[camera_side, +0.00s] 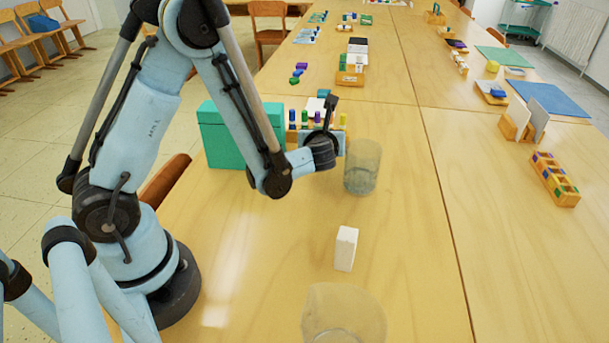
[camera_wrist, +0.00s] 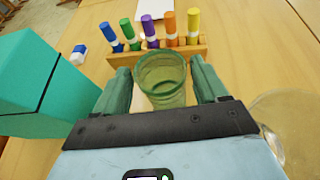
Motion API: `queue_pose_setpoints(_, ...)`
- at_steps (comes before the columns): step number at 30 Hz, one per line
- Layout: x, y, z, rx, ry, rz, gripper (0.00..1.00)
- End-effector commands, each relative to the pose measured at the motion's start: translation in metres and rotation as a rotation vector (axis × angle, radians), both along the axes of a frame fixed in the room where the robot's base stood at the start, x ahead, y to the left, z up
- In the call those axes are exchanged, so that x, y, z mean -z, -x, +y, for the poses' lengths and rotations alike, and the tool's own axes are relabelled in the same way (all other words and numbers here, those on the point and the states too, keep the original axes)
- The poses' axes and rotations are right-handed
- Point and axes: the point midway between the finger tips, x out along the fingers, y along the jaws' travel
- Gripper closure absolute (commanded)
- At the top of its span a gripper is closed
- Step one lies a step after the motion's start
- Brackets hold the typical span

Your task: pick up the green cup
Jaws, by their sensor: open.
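The green cup (camera_wrist: 162,88) is see-through and stands between the two fingers of my gripper (camera_wrist: 163,75) in the wrist view. The fingers are open, one on each side of the cup. The right finger looks close to the cup wall; I cannot tell whether either touches. In the side view my gripper (camera_side: 324,148) is low over the table, beside the teal box. I cannot make out the green cup there; the gripper seems to hide it.
A clear cup (camera_side: 362,167) stands right of my gripper; it also shows in the wrist view (camera_wrist: 290,125). A teal box (camera_side: 218,135) is close on the left. A wooden rack of coloured markers (camera_wrist: 160,50) stands just beyond the cup. A white block (camera_side: 346,248) and another clear cup (camera_side: 343,315) are nearer.

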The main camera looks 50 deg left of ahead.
Motion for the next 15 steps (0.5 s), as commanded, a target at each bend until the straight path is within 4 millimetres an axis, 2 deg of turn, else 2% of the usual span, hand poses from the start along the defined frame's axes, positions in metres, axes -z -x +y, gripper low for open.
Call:
queue_pose_setpoints(3,0.0,0.0003,-0.0002,0.0,0.0,0.0,0.29)
queue_pose_setpoints(12,-0.0001,0.0004,-0.0003,-0.001,0.0,0.0,0.75)
queue_pose_setpoints(14,-0.0002,0.0004,-0.0003,-0.001,0.0,0.0,0.84)
queue_pose_setpoints(15,-0.0002,0.0004,-0.0004,-0.001,0.0,0.0,0.85)
